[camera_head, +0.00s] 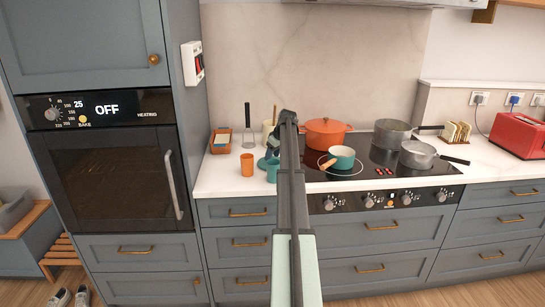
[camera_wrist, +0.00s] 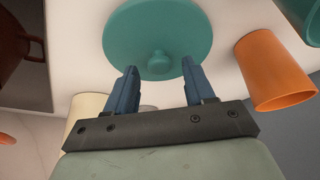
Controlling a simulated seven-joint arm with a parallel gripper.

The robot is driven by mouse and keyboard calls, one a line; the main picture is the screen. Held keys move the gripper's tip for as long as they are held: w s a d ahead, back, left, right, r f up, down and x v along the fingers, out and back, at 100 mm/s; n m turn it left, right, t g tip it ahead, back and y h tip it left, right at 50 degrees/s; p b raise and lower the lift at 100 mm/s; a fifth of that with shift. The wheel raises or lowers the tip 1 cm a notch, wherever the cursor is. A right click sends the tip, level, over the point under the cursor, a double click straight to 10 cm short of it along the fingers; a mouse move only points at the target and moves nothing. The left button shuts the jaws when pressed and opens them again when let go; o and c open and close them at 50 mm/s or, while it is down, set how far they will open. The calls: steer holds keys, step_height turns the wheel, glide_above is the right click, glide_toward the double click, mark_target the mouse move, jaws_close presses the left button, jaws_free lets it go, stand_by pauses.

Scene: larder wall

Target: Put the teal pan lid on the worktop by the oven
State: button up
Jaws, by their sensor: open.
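The teal pan lid (camera_wrist: 155,22) lies on the white worktop, its round knob (camera_wrist: 158,62) facing my wrist camera. In the head view the lid (camera_head: 262,163) is a small teal disc left of the hob, partly hidden by my arm and a teal cup. My gripper (camera_wrist: 158,66) is open, with one blue finger on each side of the knob in the wrist picture; neither finger visibly touches it. In the head view my gripper (camera_head: 274,148) is dark and seen over the lid. The oven (camera_head: 107,165) stands at the left, its door shut.
An orange cup (camera_head: 248,165) and a teal cup (camera_head: 272,172) stand close to the lid. The hob to the right holds several pans. Bare worktop (camera_head: 217,180) shows at the front left.

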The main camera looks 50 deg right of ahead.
steer(key=v, duration=1.1)
steer(key=shift+r, duration=0.15)
steer(key=shift+o, duration=0.4)
steer(key=shift+s, duration=0.15)
stand_by(0.5)
